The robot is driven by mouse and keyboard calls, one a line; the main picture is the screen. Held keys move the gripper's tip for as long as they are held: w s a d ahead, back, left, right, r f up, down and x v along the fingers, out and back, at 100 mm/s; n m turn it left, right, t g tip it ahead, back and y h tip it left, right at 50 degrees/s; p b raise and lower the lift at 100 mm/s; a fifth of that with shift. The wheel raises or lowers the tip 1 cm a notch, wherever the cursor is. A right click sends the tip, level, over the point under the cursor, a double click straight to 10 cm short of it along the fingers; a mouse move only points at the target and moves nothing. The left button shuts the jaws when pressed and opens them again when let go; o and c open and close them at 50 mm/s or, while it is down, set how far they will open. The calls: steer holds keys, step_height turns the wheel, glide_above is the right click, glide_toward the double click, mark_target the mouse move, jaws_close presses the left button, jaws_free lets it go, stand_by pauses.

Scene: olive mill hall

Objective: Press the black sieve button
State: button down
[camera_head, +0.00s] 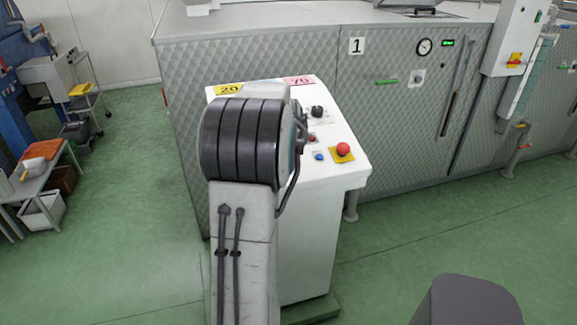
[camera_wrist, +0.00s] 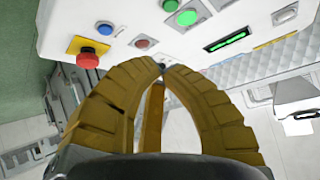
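The white control console (camera_head: 330,174) stands in front of the large quilted-metal machine. In the wrist view its panel (camera_wrist: 122,17) fills the top of the picture. My gripper (camera_wrist: 161,68) has two yellow-brown fingers whose tips meet close to the panel, with nothing seen held between them. A small dark spot shows at the tips; I cannot tell whether it is the black sieve button, which may be hidden behind them. In the head view a black knob (camera_head: 317,112) shows on the console. My own arm hides the gripper and the console's left part there.
A red emergency button (camera_head: 343,149) on a yellow plate, a blue button (camera_head: 319,156) and a red button (camera_wrist: 145,43) sit nearby. Green buttons (camera_wrist: 187,17) and a green display (camera_wrist: 228,43) lie beyond the fingers. The quilted machine (camera_head: 390,130) stands behind.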

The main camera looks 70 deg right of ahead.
steer(key=shift+f, duration=0.2)
steer(key=f, duration=0.1)
steer(key=d+f, duration=0.1)
steer(key=f, duration=0.1)
steer(key=w+f, duration=0.1)
steer(key=f, duration=0.1)
steer(key=shift+d+f, duration=0.15)
steer(key=shift+f, duration=0.1)
steer(key=shift+w+d+f+b, duration=0.1)
steer(key=shift+d+f+b, duration=0.1)
steer(key=shift+f+b, duration=0.4)
steer(key=shift+w+d+f+b, duration=0.15)
steer(key=shift+f+b, duration=0.3)
steer(key=shift+f, duration=0.25)
steer(key=shift+d+f+b, duration=0.15)
steer(key=shift+f+b, duration=0.7)
steer(key=shift+b, duration=0.2)
stand_by(1.5)
steer(key=shift+r, duration=0.15)
steer(key=shift+s+a+r+p, duration=0.1)
steer(key=shift+a+r+p, duration=0.15)
steer(key=shift+r, duration=0.45)
steer(key=shift+d, duration=0.1)
